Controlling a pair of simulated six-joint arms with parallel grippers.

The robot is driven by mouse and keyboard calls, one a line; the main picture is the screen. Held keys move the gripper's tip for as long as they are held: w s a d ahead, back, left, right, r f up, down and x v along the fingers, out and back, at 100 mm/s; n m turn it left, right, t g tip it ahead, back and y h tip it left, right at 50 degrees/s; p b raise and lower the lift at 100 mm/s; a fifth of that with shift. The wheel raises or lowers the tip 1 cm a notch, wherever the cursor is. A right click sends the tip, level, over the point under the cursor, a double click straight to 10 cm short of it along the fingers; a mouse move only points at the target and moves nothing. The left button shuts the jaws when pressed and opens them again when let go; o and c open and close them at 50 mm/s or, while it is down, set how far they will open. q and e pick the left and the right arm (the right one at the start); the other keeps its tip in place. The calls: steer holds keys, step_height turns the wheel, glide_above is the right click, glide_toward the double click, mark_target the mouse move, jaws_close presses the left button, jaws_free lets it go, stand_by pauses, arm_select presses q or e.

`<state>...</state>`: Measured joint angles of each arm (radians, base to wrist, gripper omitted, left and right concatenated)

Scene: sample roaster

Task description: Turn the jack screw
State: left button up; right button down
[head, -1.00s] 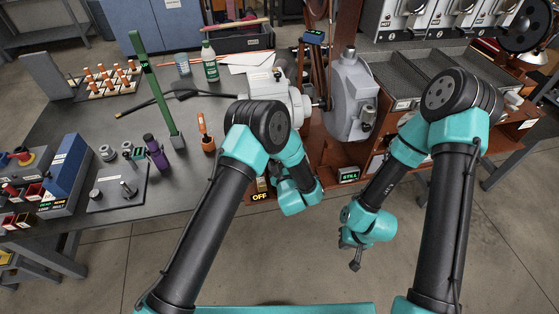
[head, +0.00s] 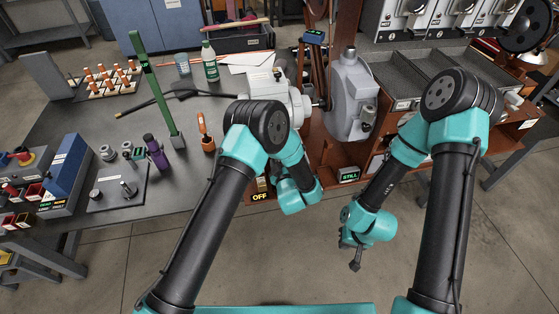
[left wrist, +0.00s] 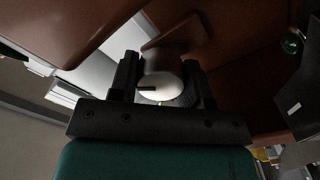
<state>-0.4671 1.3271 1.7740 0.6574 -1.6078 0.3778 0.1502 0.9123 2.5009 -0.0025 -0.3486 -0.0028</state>
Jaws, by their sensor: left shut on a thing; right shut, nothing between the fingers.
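The jack screw (left wrist: 162,84) appears in the left wrist view as a round knob with a pale face and a short dark mark, under the reddish-brown machine frame. My left gripper (left wrist: 161,68) is shut on it, with one dark finger on each side. In the head view my left wrist hides the left fingers and the knob, low at the front of the roaster (head: 352,98).
A small display reading STILL (head: 349,175) and an OFF sign (head: 261,196) sit low on the machine. The dark bench (head: 105,235) at left holds an orange-handled tool (head: 206,133), a purple bottle (head: 156,153) and a green post (head: 158,95). Open floor lies in front.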

arm_select(q)
steer(key=shift+m, duration=2.1)
steer(key=o, duration=0.9)
steer(key=shift+s+d, duration=0.1)
steer(key=v, duration=1.7)
steer(key=shift+s, duration=0.15)
